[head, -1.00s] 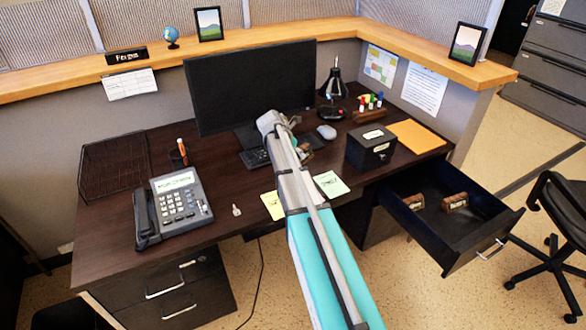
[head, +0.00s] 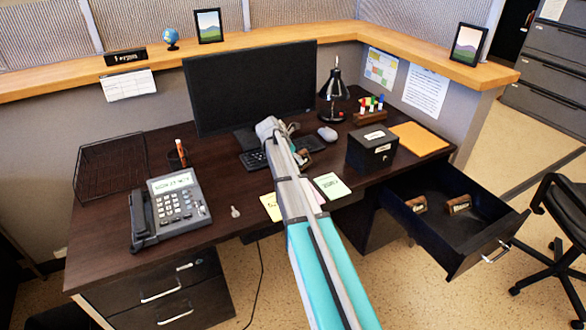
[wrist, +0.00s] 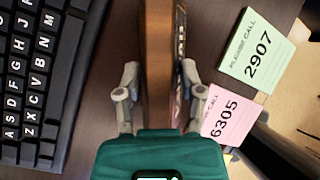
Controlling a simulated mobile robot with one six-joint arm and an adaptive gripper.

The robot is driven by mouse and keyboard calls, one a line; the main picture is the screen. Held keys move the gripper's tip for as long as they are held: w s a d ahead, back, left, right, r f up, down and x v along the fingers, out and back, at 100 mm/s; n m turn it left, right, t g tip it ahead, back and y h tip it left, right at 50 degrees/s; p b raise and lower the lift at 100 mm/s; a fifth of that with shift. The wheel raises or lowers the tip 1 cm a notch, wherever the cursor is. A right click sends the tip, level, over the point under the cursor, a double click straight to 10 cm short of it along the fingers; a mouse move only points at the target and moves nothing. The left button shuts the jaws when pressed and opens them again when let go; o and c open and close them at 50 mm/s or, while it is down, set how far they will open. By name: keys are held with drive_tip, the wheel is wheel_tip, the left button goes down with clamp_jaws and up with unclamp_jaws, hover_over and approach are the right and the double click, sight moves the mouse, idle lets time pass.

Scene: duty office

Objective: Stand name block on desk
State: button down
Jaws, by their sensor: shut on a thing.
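My gripper (wrist: 156,95) is shut on a wooden name block (wrist: 156,50), with one finger on each side of it. In the wrist view the block shows its narrow brown edge, and its dark lettered face turns right. In the head view the block (head: 304,158) shows just past my arm, between the keyboard and the sticky notes, over the desk (head: 225,150). My arm hides most of the gripper there. I cannot tell whether the block touches the desk top. Two similar name blocks lie in the open drawer (head: 480,240): one on the left (head: 416,204), one on the right (head: 459,204).
The keyboard (wrist: 35,70) is left of the block. Green (wrist: 257,52) and pink (wrist: 222,115) notes lie right. A monitor (head: 250,85), lamp (head: 334,95), mouse (head: 327,133), black box (head: 372,147) and phone (head: 177,205) stand around. Some desk is clear left of the keyboard.

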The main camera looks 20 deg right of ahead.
drive_tip(key=shift+f+b, duration=0.45)
drive_tip(key=shift+f, duration=0.4)
drive_tip(key=shift+c, duration=1)
unclamp_jaws()
drive_tip(key=shift+r, duration=0.15)
drive_tip(key=p+v, duration=0.3)
drive_tip(key=shift+a+r, duration=0.15)
drive_tip(key=shift+r, duration=0.2)
drive_tip(key=p+v, duration=0.7)
drive_tip(key=v, duration=0.1)
drive_tip(key=shift+a, duration=0.1)
